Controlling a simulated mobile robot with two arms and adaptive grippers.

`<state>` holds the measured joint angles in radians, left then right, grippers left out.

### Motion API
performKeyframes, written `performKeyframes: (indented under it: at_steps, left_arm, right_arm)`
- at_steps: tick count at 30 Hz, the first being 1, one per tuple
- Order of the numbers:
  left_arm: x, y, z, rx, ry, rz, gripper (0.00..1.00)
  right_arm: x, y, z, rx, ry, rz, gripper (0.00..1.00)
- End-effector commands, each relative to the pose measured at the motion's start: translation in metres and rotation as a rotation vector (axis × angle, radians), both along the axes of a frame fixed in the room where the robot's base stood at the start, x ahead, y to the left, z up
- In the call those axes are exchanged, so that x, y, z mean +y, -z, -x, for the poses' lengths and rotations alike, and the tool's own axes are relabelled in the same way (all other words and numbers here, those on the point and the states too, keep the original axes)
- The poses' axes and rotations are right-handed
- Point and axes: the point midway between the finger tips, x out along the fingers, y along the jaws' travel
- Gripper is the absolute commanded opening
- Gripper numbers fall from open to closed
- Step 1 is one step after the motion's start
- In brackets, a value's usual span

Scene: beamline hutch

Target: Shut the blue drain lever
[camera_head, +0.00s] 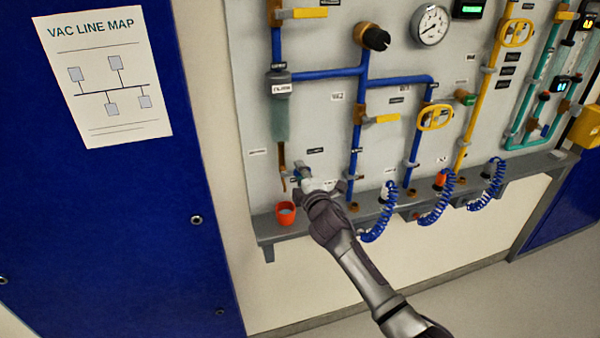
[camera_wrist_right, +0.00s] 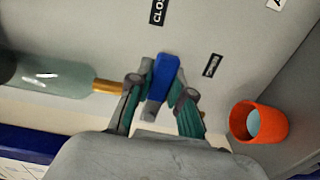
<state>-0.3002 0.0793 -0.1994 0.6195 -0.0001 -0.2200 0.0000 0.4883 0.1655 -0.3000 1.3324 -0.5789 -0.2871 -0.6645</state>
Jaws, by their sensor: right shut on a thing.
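The blue drain lever (camera_wrist_right: 161,78) shows in the right wrist view between the two fingers of my right gripper (camera_wrist_right: 157,103). The fingers close on it from both sides. In the head view my right gripper (camera_head: 318,186) is at the lower left of the panel, beside the brass drain pipe (camera_head: 282,160) below the grey-green filter bowl (camera_head: 280,120). There the gripper mostly hides the lever. The bowl also shows at the left of the right wrist view (camera_wrist_right: 60,78). My left gripper is not in view.
An orange cup (camera_head: 285,215) stands on the grey ledge (camera_head: 360,213) below the drain pipe. Coiled blue hoses (camera_head: 380,222) hang at the ledge to the right. Blue and yellow pipes, valves and a round gauge (camera_head: 430,25) fill the panel. A blue cabinet (camera_head: 140,220) stands at left.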

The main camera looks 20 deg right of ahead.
Motion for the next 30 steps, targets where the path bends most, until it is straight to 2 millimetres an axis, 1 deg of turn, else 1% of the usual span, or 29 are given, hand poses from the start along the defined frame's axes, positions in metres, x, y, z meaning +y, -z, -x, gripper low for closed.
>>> performKeyframes:
  at_steps: [9, 21, 22, 24, 26, 27, 30]
  left_arm:
    - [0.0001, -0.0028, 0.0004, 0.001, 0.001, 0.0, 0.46]
    - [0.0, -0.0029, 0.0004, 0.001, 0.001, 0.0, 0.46]
    - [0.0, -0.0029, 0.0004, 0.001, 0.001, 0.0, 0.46]
    - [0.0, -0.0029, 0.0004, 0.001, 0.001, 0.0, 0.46]
    - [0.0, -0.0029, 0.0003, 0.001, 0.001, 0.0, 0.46]
    - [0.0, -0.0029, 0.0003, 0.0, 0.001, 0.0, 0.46]
    - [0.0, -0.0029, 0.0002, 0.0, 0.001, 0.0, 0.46]
  right_arm:
    - [-0.0002, -0.0038, -0.0002, -0.004, 0.0, 0.074, 0.0]
    - [-0.0002, -0.0041, -0.0003, -0.005, 0.0, 0.084, 0.0]
    - [-0.0002, -0.0041, -0.0003, -0.005, 0.0, 0.084, 0.21]
    - [-0.0002, -0.0042, -0.0003, -0.005, 0.0, 0.083, 0.33]
    - [-0.0002, -0.004, -0.0003, -0.005, 0.0, 0.082, 0.42]
    - [-0.0002, -0.0039, -0.0002, -0.004, 0.0, 0.081, 0.46]
    - [-0.0001, -0.0037, -0.0002, -0.004, 0.0, 0.079, 0.46]
